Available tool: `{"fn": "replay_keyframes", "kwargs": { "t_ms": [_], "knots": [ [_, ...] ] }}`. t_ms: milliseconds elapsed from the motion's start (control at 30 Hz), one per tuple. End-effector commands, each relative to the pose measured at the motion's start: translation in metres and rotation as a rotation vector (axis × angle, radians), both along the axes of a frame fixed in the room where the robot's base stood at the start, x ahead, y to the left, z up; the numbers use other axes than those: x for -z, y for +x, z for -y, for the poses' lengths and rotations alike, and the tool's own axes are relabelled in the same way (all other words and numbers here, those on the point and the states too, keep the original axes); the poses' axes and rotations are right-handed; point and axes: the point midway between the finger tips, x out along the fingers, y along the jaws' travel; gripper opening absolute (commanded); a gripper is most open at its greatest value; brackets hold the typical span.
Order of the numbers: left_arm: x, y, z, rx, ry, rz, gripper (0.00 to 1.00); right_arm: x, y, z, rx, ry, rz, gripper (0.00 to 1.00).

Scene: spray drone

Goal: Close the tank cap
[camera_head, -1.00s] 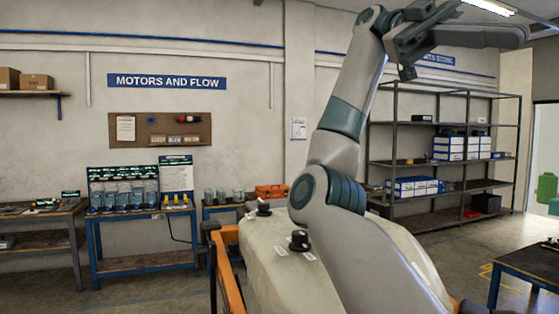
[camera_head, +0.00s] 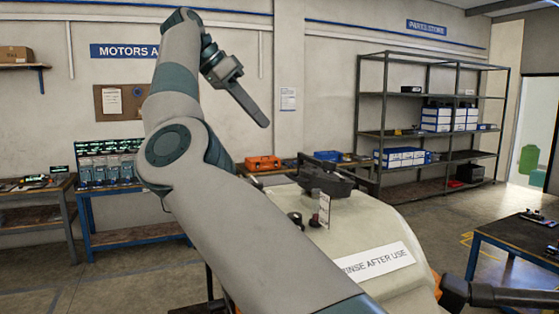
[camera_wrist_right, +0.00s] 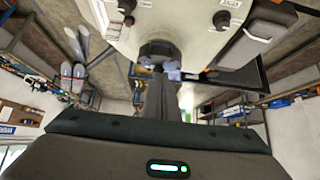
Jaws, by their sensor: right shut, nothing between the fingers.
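The pale tank (camera_head: 345,235) has a large dark cap (camera_head: 325,179) that looks raised and tilted at its far end, with a tagged label below it. My right gripper (camera_head: 264,122) is shut and empty, pointing down to the right. In the head view it is left of and above the cap, apart from it. It also shows in the right wrist view (camera_wrist_right: 160,55). My left gripper is not in view.
Small dark knobs (camera_head: 296,219) stand on the tank near the cap. A dark arm with an orange joint (camera_head: 490,294) sticks out at the lower right. A bench with an orange case (camera_head: 263,163) and shelving (camera_head: 430,125) stand behind. A dark table (camera_head: 520,240) is at the right.

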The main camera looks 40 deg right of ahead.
Motion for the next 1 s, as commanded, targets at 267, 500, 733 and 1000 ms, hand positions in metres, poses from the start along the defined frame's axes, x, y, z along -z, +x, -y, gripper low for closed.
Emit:
{"fn": "replay_keyframes", "kwargs": {
  "t_ms": [267, 500, 733, 1000],
  "knots": [
    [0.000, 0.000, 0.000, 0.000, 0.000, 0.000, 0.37, 0.000, 0.000, 0.001, 0.002, -0.001, 0.000, 0.00],
    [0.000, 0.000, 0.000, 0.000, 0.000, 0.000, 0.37, 0.005, -0.001, 0.004, 0.004, -0.002, 0.000, 0.00],
    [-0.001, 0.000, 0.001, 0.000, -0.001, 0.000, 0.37, 0.018, -0.005, 0.015, 0.006, -0.002, 0.000, 0.00],
    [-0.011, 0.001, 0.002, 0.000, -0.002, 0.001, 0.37, 0.041, -0.012, 0.037, 0.008, -0.002, 0.000, 0.00]
  ]
}}
